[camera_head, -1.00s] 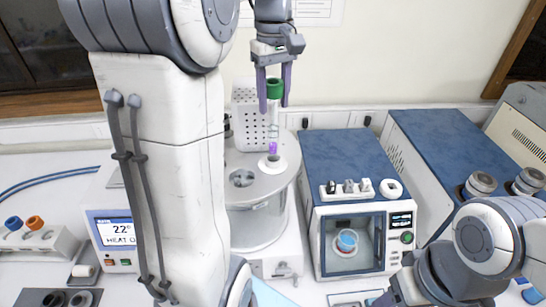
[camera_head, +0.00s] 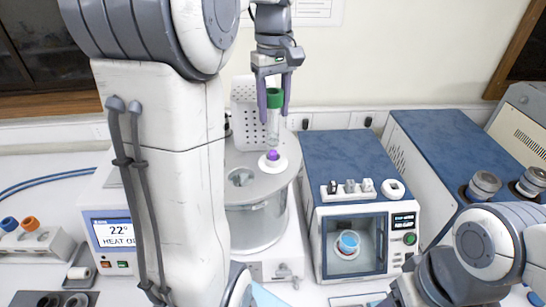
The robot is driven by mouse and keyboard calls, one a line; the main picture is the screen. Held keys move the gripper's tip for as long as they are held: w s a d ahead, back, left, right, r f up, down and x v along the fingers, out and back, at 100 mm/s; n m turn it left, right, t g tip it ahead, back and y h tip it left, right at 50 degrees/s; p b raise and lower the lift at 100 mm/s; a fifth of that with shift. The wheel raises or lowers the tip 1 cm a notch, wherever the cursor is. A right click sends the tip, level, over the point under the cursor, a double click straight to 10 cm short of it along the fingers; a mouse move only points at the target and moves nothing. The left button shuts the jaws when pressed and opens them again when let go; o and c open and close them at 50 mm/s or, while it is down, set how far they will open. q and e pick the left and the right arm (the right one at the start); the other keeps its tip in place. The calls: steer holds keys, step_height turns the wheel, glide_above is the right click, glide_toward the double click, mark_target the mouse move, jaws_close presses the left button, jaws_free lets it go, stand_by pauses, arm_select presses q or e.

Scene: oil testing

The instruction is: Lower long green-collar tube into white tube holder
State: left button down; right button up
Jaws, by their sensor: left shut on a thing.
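My left gripper (camera_head: 274,116) points down over the round metal bath lid (camera_head: 258,185). Its purple fingers are shut on the long green-collar tube (camera_head: 273,130), at and just below the green collar. The tube is clear and upright, with purple at its lower end. That lower end is at the mouth of the white tube holder (camera_head: 283,166), a white ring on the lid. I cannot tell how deep the tube reaches into it. My right arm shows at the lower right, but its fingers are out of the frame.
An empty opening (camera_head: 241,177) lies left of the holder on the lid. A perforated box (camera_head: 243,100) stands behind. A blue-topped device (camera_head: 345,160) with small items stands at the right. My left arm hides much of the left side.

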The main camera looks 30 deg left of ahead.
mark_target(274, 151)
arm_select(q)
steer(key=shift+f+b, duration=1.4)
steer(key=shift+f, duration=0.6)
steer(key=shift+f+b, duration=1.35)
steer(key=shift+f, duration=0.8)
steer(key=shift+f+b, duration=1.35)
steer(key=shift+f, duration=0.5)
